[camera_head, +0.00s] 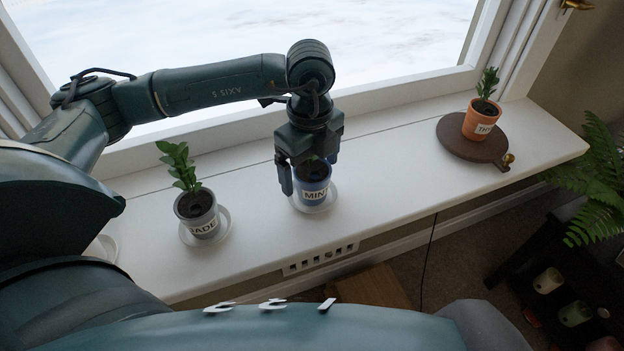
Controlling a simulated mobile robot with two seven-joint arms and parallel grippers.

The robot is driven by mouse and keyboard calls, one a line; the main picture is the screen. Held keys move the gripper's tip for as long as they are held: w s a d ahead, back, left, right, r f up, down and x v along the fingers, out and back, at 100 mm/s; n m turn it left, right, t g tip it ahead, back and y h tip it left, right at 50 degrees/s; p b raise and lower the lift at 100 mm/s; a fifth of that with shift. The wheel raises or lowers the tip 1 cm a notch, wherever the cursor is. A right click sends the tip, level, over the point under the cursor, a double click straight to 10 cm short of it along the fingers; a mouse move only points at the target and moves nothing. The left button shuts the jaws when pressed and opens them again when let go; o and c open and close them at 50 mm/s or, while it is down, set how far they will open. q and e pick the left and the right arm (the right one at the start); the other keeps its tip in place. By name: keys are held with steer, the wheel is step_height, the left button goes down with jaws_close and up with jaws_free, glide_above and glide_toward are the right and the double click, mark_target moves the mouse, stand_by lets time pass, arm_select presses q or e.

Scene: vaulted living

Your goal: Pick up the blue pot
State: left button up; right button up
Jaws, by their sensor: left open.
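The blue pot (313,190) has a white label reading "MINT" and holds a small green plant, mostly hidden by my gripper. It stands upright on a pale saucer (328,203) on the white windowsill (382,209). My left gripper (307,178) points down over the pot from above and behind. Its jaws are open, with one finger at the pot's left side and the other near its right side. I cannot tell whether the fingers touch the pot. My right gripper is not in view.
A grey pot (199,215) with a leafy plant stands on a saucer to the left. An orange pot (479,122) stands on a brown round board (452,139) at the right. The window is behind the sill. A fern (600,180) is at the far right. The sill between the blue and orange pots is clear.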

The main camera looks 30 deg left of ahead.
mark_target(312, 170)
arm_select(q)
step_height(312, 170, down, 4)
steer(key=shift+w+f, duration=0.15)
steer(key=shift+c, duration=0.2)
steer(key=c, duration=1.3)
